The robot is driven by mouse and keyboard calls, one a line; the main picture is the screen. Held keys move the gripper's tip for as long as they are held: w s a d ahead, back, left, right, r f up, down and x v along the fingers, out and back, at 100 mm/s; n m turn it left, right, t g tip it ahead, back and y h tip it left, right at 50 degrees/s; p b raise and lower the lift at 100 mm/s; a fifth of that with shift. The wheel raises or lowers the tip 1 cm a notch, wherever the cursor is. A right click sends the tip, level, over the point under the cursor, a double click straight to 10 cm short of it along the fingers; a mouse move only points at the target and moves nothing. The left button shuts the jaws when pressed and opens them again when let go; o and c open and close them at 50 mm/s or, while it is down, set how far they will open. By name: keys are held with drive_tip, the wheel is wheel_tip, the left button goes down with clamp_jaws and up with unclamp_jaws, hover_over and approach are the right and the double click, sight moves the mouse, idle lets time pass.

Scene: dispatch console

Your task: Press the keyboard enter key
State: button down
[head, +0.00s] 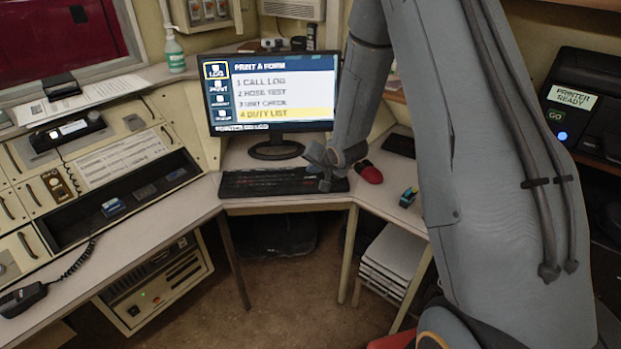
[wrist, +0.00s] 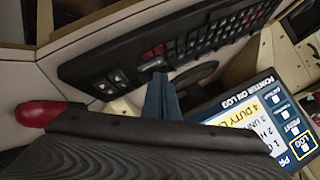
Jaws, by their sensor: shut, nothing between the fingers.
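A black keyboard (head: 262,183) lies on the desk below the monitor. It crosses the top of the wrist view (wrist: 190,48), where a few red keys (wrist: 153,53) stand out among dark ones. Which key is enter cannot be read. My gripper (head: 325,183) is over the right part of the keyboard, its fingers shut and empty. In the wrist view its blue-grey fingertips (wrist: 160,82) appear close to the red keys. Whether they touch a key cannot be told. The monitor (head: 272,92) shows "PRINT A FORM" with line 4, "DUTY LIST", highlighted.
A small blue-green item (head: 408,197) is farther right. A printer (head: 590,105) with a "PRINTER READY" label stands at the right. A console (head: 100,165) with a handset fills the left. A green bottle (head: 174,50) stands behind.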

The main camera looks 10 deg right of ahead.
drive_tip(key=shift+f, duration=0.2)
idle(0.6)
drive_tip(key=shift+f, duration=0.25)
